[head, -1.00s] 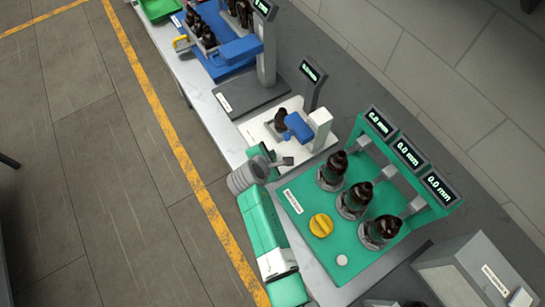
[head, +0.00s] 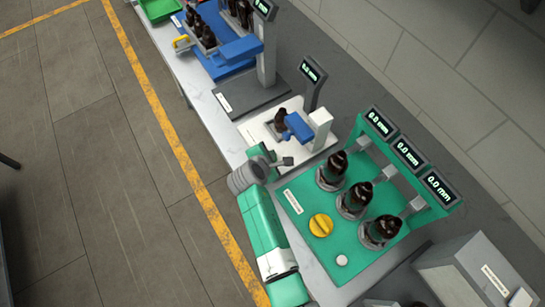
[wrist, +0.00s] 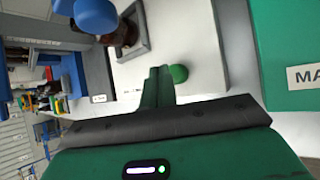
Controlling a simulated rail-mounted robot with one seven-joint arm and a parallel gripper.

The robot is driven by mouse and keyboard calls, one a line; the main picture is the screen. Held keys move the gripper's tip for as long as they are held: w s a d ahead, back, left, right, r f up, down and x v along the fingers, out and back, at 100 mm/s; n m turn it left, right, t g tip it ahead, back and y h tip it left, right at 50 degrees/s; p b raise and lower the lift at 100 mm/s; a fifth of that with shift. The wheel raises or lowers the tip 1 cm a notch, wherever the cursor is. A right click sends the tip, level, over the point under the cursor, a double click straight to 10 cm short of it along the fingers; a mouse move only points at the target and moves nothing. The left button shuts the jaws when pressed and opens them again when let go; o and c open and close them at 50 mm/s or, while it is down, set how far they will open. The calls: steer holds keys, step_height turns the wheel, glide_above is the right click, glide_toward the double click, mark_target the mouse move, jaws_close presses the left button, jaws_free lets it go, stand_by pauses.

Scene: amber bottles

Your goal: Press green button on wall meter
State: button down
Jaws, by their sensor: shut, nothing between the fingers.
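The wall meter is a white base (head: 262,131) with a small dark display (head: 313,71) reading about 0.0 mm, a blue part (head: 298,126) and a dark amber bottle (head: 280,118). In the wrist view, the green button (wrist: 178,73) sits on the meter's white base (wrist: 205,60), right beside my fingertips. I cannot tell whether they touch it. My gripper (head: 286,161) is at the meter's front edge in the head view; the button cannot be made out there. My gripper's fingers (wrist: 160,72) are shut together, with nothing between them.
A green station (head: 300,225) with several displays, three bottles and a yellow knob (head: 321,225) stands close to the right of my gripper. A grey-based station (head: 245,93) and a blue one (head: 215,65) stand farther back. Floor lies open to the left.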

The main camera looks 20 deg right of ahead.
steer(key=shift+f, duration=0.1)
steer(key=shift+f, duration=0.35)
steer(key=shift+f+b, duration=0.45)
stand_by(0.7)
steer(key=shift+r, duration=0.1)
steer(key=shift+r+p, duration=0.8)
steer(key=shift+p, duration=0.15)
steer(key=shift+r, duration=0.1)
step_height(320, 180, up, 5)
steer(key=p, duration=0.5)
